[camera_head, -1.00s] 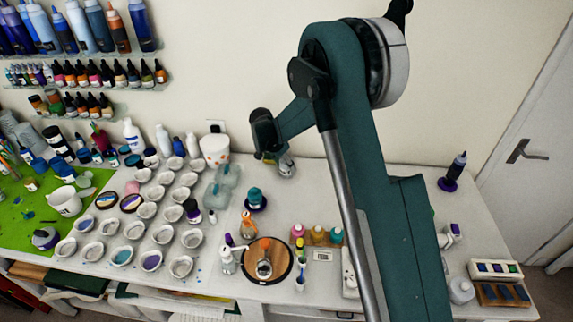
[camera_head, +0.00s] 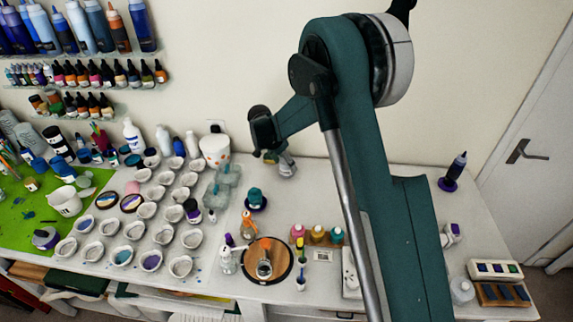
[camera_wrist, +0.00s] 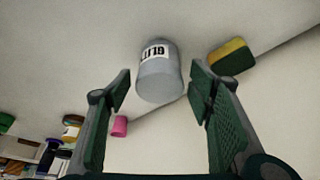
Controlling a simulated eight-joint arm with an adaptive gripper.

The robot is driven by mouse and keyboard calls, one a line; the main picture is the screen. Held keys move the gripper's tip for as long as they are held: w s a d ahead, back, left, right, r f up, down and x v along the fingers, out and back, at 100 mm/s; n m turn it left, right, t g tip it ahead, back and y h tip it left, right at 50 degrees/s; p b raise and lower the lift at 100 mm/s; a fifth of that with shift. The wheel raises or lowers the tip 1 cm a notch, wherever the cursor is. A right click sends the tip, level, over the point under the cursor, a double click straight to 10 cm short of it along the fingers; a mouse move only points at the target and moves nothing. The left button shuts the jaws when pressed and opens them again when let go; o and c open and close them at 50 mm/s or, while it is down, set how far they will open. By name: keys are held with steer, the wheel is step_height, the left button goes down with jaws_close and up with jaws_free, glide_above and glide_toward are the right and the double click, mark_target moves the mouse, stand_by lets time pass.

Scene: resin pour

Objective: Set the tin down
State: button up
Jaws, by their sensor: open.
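The tin is a grey cylinder with a white label reading "GLIT" in the wrist view (camera_wrist: 160,80). It also shows small in the head view (camera_head: 287,166), near the back of the table by the wall. My gripper (camera_wrist: 160,90) is open in the wrist view, with a finger on each side of the tin. Gaps show between the tin and both fingertips. In the head view my gripper (camera_head: 272,156) is small, just left of the tin and partly hidden by the wrist. The tin's contact with the tabletop is hard to make out.
A yellow and green sponge (camera_wrist: 232,57) and a pink object (camera_wrist: 120,126) lie near the tin in the wrist view. A white tub (camera_head: 215,150) and clear containers (camera_head: 225,175) stand to its left in the head view. Bare table (camera_head: 300,205) lies in front.

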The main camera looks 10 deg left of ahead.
steer(key=v, duration=1)
steer(key=shift+r, duration=0.3)
stand_by(0.4)
steer(key=s+d+r+n+t+y, duration=0.1)
steer(key=s+d+r+n, duration=0.1)
steer(key=s+d+r, duration=0.8)
steer(key=s+d+r+n+y, duration=0.1)
steer(key=s+d+r+n, duration=0.1)
steer(key=s+d+r, duration=0.8)
steer(key=s+d+f+n+t, duration=0.1)
steer(key=s+d, duration=0.4)
steer(key=s, duration=0.3)
steer(key=s+d+n+t, duration=0.1)
steer(key=s+d+n, duration=0.1)
steer(key=s+d, duration=0.3)
steer(key=s+d+f+n+t+y, duration=0.1)
steer(key=s+d, duration=0.4)
steer(key=s, duration=0.7)
steer(key=shift+d+f+n, duration=0.3)
steer(key=shift+f+n, duration=0.05)
steer(key=shift+n, duration=0.15)
